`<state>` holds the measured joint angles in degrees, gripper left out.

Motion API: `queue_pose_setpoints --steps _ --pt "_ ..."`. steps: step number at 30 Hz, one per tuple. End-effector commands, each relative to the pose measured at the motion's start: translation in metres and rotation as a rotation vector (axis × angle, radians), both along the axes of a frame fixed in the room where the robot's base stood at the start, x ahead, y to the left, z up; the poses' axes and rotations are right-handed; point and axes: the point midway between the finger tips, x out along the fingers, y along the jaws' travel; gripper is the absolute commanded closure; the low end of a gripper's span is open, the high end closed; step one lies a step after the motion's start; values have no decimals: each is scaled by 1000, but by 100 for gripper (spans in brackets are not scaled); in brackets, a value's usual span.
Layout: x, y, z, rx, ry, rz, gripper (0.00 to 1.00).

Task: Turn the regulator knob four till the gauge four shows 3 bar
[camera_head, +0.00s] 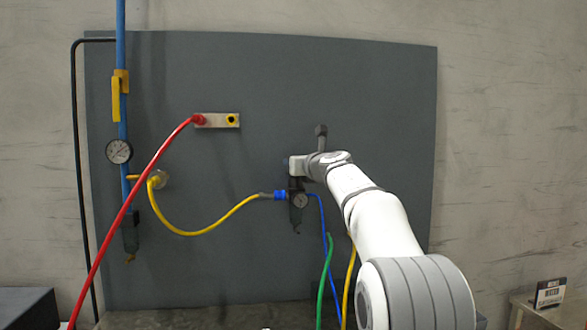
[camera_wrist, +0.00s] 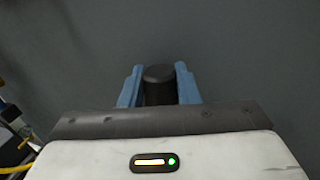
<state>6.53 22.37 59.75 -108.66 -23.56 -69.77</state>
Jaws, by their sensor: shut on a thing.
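In the head view my gripper and wrist hide the knob. No number label shows on the knob or gauge.
A larger gauge (camera_head: 119,151) and a yellow valve handle (camera_head: 116,98) sit on the blue pipe (camera_head: 121,50) at left. A red hose (camera_head: 140,184) and a yellow hose (camera_head: 205,232) cross the panel (camera_head: 260,80). Green, blue and yellow hoses hang below the regulator.

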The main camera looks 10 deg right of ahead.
Motion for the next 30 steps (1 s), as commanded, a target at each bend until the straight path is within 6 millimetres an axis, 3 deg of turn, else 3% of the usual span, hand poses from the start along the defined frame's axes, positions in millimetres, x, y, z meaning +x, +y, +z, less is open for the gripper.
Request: queue_pose_setpoints --steps 15,16,23,30 --pt "0 0 -1 -1 0 20 94" --pt "0 0 -1 -1 0 20 70" --pt "0 0 -1 -1 0 20 51" --pt "0 0 -1 -1 -1 20 50"
